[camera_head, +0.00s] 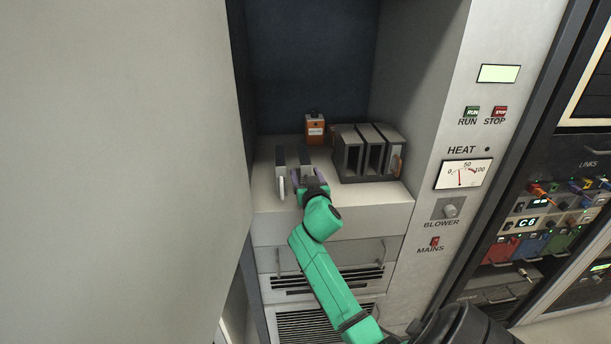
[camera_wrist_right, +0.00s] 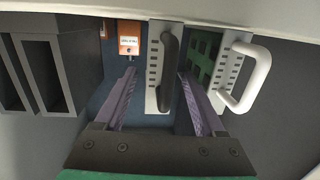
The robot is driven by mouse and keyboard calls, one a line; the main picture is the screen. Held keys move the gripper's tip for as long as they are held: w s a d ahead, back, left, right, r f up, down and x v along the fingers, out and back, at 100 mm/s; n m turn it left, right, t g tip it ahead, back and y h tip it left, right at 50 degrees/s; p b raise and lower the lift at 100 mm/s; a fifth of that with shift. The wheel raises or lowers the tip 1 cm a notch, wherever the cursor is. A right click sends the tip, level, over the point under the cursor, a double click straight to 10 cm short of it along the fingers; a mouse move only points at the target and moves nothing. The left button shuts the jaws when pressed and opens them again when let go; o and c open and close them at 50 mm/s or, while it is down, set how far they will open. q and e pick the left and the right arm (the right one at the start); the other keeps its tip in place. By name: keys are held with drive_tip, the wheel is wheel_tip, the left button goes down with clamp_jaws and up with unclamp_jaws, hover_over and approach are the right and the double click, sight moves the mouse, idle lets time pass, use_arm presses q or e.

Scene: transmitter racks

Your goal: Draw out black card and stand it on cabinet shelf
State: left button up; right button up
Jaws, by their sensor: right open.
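The black card (camera_head: 306,160), a narrow plate with a black handle, stands upright on the cabinet shelf (camera_head: 360,205). It also shows in the right wrist view (camera_wrist_right: 155,75), between the purple fingers. My right gripper (camera_head: 312,184) is open around the card, with a visible gap on each side of it. In the head view the gripper hides the card's lower front. A white-handled card (camera_head: 281,178) stands close by on the left; in the wrist view this card (camera_wrist_right: 235,70) is right of the fingers and shows a green board. My left gripper is out of view.
A dark slotted rack (camera_head: 350,160) stands on the shelf to the right, with an orange-brown handle (camera_head: 397,166) at its right end. An orange box (camera_head: 315,128) stands behind. A grey panel (camera_head: 120,150) closes off the left. The shelf's front right is clear.

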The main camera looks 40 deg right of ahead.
drive_tip(key=b+v, duration=0.3)
drive_tip(key=v, duration=1.1)
drive_tip(key=shift+s+a, duration=0.15)
drive_tip(key=shift+s, duration=0.1)
